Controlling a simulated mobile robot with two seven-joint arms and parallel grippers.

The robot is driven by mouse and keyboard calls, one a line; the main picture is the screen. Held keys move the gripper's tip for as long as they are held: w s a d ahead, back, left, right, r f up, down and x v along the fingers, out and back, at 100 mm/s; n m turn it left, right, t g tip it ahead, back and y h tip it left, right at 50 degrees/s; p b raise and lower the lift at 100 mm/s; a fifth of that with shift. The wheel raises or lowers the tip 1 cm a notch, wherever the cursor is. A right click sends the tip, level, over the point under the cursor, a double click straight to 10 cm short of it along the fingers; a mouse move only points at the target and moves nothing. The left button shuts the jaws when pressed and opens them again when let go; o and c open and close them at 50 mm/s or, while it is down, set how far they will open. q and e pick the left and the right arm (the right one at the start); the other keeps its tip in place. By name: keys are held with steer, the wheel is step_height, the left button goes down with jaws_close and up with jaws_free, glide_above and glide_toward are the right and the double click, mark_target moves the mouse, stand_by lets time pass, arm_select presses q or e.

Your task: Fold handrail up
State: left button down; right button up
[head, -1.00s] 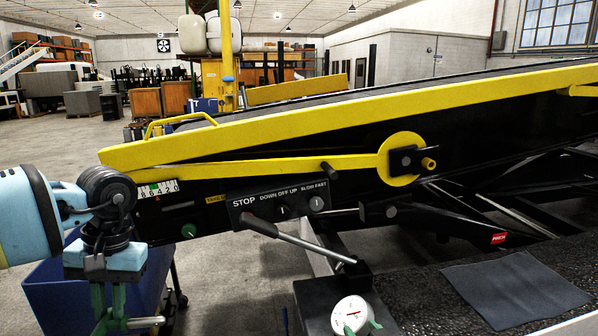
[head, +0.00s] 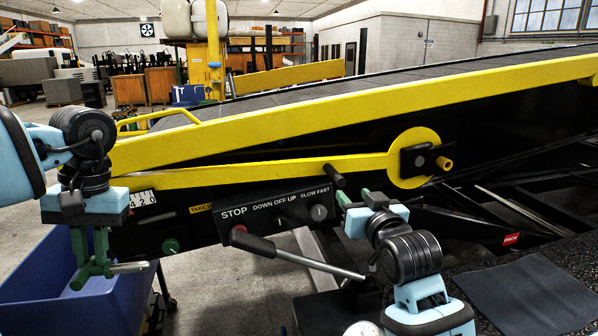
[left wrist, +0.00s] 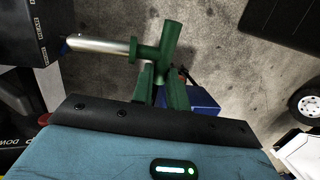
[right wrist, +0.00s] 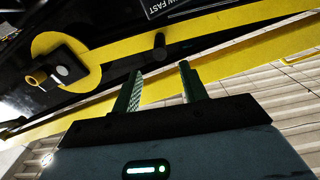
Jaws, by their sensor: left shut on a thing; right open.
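The handrail (head: 290,170) is a yellow bar lying along the loader's dark side. Its right end is a round hub (head: 413,180) with a brass-coloured knob, and a black peg (head: 335,175) sticks out from it. My left gripper (head: 92,262) is shut on a green T-handled pin (left wrist: 172,45), with its silver shank (left wrist: 98,45) bare in the left wrist view. My right gripper (head: 355,195) is open just below and right of the peg. In the right wrist view the peg (right wrist: 160,42) is ahead of the parted fingers (right wrist: 162,85), apart from them.
A control panel (head: 278,210) sits below the handrail. A lever (head: 300,257) with a black grip slants below the panel, near my right gripper. A thick yellow side beam (head: 350,112) runs above the handrail. A blue bin (head: 60,310) stands under my left gripper. A dark mat (head: 525,285) lies at right.

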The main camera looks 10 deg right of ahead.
mark_target(336, 177)
steer(key=shift+w, duration=5.9)
jaws_close()
